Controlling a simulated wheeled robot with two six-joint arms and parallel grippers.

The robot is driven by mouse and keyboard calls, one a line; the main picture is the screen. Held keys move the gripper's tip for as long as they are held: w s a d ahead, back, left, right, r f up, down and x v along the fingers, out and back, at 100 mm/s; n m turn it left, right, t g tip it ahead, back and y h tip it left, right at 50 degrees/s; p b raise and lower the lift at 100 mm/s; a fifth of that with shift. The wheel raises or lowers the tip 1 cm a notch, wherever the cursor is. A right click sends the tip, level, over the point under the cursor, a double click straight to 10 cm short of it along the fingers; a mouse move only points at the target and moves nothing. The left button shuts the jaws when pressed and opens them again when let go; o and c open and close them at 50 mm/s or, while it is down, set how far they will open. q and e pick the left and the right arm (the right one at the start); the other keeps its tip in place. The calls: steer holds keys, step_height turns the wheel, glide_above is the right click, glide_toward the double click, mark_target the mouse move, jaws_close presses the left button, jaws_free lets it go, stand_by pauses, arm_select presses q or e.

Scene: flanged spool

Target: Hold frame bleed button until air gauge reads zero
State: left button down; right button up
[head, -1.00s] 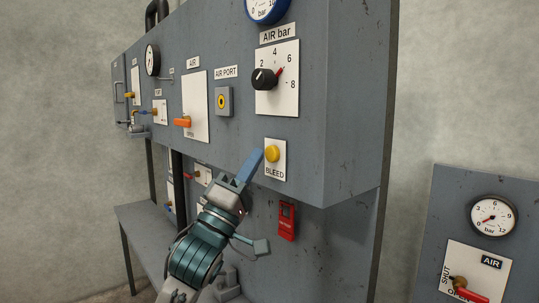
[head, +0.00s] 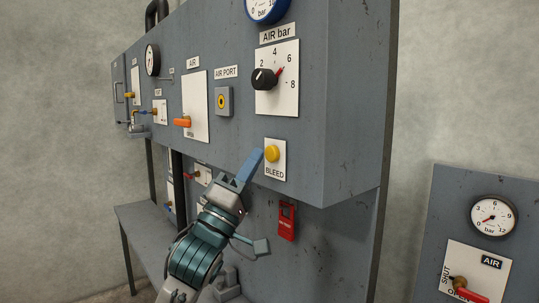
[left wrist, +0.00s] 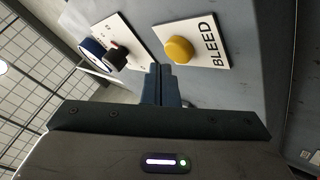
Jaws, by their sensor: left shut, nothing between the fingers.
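The yellow bleed button (head: 272,153) sits on a white plate marked BLEED (head: 275,172) on the grey frame's front. It also shows in the left wrist view (left wrist: 179,49). My left gripper (head: 257,155) is shut and empty. Its blue fingertips are just left of the button in the head view; in the wrist view a gap shows between the fingertips and the button. The air gauge (head: 267,8) with a blue rim is cut off by the top edge, so its needle is hidden. My right gripper is not in view.
The AIR bar knob (head: 264,79) on its scale plate is above the button. An orange AIR lever (head: 183,122) and the AIR PORT (head: 222,101) are to the left. A separate panel at right has another gauge (head: 493,216).

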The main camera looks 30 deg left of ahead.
arm_select(q)
steer(key=shift+w+d, duration=0.2)
steer(key=shift+w, duration=0.2)
steer(key=shift+w+p, duration=0.3)
steer(key=shift+p, duration=0.15)
stand_by(0.4)
steer(key=shift+w+d, duration=0.15)
stand_by(0.9)
stand_by(1.1)
